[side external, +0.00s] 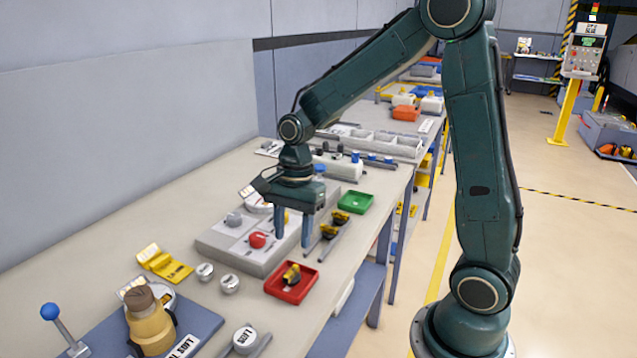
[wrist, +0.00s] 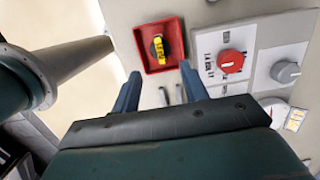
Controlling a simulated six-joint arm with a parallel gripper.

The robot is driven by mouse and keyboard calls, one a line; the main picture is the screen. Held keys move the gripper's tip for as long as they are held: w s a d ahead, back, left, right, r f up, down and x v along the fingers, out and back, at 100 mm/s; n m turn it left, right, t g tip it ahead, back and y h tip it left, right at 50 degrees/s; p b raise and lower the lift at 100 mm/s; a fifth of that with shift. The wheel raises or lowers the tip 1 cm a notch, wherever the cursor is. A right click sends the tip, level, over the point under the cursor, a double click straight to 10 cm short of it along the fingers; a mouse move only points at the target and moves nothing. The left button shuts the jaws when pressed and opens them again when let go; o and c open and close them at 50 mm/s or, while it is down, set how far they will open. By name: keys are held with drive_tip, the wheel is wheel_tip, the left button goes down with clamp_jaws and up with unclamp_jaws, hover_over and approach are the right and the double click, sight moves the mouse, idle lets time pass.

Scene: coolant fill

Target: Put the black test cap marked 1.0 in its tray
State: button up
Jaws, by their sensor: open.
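A black cap with a yellow grip (side external: 292,274) sits in the red tray (side external: 272,287). In the wrist view this cap (wrist: 158,47) lies inside the red tray (wrist: 139,42), beyond my fingertips. Two similar black and yellow caps (side external: 328,231) (side external: 340,217) rest on rails right of my fingers. The markings are too small to read, so I cannot tell which cap is 1.0. An empty green tray (side external: 354,203) stands behind them. My gripper (side external: 293,235) is open and empty above the grey panel; its fingers (wrist: 160,74) show in the wrist view.
The grey panel (side external: 232,250) carries a red knob (side external: 257,240) and a grey knob (side external: 234,219). A blue-knobbed lever (side external: 50,312) sticks up nearby.

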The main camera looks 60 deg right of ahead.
drive_tip(key=shift+d+r, duration=0.2)
drive_tip(key=shift+r, duration=1)
drive_tip(key=s+a+r+n+t, duration=0.1)
drive_tip(key=s+r+n+t, duration=0.1)
drive_tip(key=s+r+n, duration=0.3)
drive_tip(key=s+a+r+n+t+h, duration=0.1)
drive_tip(key=s+r+n+t, duration=0.2)
drive_tip(key=s+n, duration=0.8)
drive_tip(key=shift+s+a+r+n+t+h, duration=0.3)
drive_tip(key=shift+s+a+r+n, duration=0.1)
drive_tip(key=shift+r+n, duration=0.65)
drive_tip(key=shift+w, duration=0.1)
